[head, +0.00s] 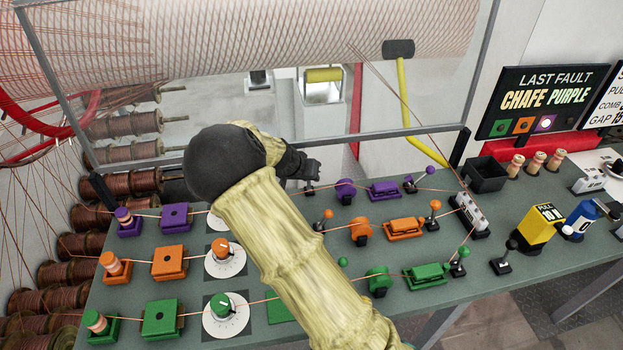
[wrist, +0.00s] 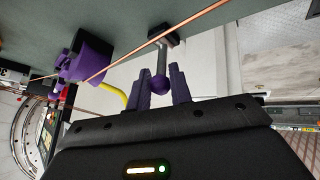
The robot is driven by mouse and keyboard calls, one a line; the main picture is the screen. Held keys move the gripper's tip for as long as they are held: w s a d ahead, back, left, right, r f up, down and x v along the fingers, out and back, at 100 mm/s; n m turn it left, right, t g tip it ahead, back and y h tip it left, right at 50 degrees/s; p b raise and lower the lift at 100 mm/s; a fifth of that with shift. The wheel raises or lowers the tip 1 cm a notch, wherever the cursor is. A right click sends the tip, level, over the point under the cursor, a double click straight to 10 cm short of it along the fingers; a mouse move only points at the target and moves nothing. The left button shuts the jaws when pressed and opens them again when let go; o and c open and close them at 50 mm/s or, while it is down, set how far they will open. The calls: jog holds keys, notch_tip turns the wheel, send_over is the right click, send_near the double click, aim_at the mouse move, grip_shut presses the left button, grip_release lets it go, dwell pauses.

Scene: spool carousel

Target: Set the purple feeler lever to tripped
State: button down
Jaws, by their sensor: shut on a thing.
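The purple feeler lever (wrist: 161,63) is a grey stem with a purple ball (wrist: 159,87) at its tip. In the wrist view the ball sits between the two fingers of my gripper (wrist: 161,84), which is shut on it. The stem runs from the ball to a dark base on the bench. In the head view my gripper (head: 312,172) covers the ball, and only the lever's dark base (head: 309,189) shows just below the fingers. The lever stands left of the purple round unit (head: 345,190) in the purple row.
A second purple-ball lever (head: 430,171) stands at the row's right end. An orange-ball lever (head: 328,214) and a green-ball lever (head: 343,262) stand in the nearer rows. Copper wires cross the bench (head: 190,335). A fault sign (head: 543,98) reads "CHAFE PURPLE". A metal-framed guard stands behind.

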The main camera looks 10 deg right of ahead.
jog(key=shift+a+f+n+t+h+b, duration=0.15)
jog(key=shift+a+n+h+b, duration=0.15)
jog(key=shift+a+h+b, duration=0.45)
jog(key=shift+a+f+n+t+h+b, duration=0.15)
jog(key=shift+a+n+h+b, duration=0.2)
jog(key=shift+h+b, duration=0.75)
jog(key=shift+h+p, duration=0.3)
jog(key=shift+h, duration=0.05)
jog(key=c, duration=1.3)
grip_release()
jog(key=b+v, duration=0.2)
jog(key=v, duration=1.5)
jog(key=shift+a, duration=0.2)
jog(key=shift+s+r, duration=0.1)
jog(key=shift+s, duration=0.05)
